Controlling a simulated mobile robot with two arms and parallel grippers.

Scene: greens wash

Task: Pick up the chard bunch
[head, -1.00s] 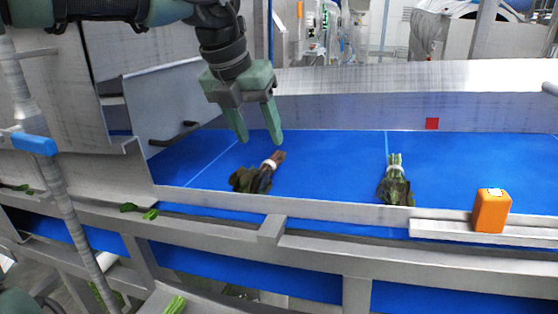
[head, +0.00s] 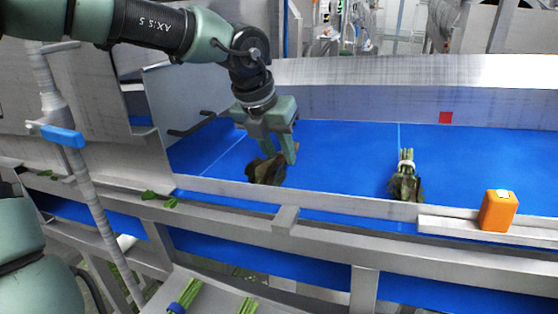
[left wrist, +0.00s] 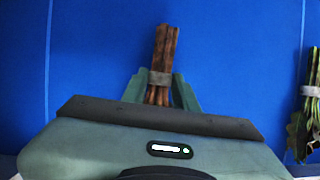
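A bunch with dark leaves (head: 266,170) and reddish-brown stems, which looks like the chard, lies on the blue belt at the left. Its stems (left wrist: 165,48) and pale band show in the left wrist view; its leaves are hidden there behind the gripper body. My left gripper (head: 279,155) is down at this bunch. In the left wrist view the fingers of the gripper (left wrist: 160,84) stand on either side of the stems at the band, apart by slightly more than the stems' width. Contact is hard to judge. My right gripper is not in view.
A second bunch (head: 406,178) with green stems lies to the right on the belt, also at the right edge of the left wrist view (left wrist: 309,98). An orange box (head: 498,210) stands on the front ledge. A metal rail (head: 340,216) borders the belt.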

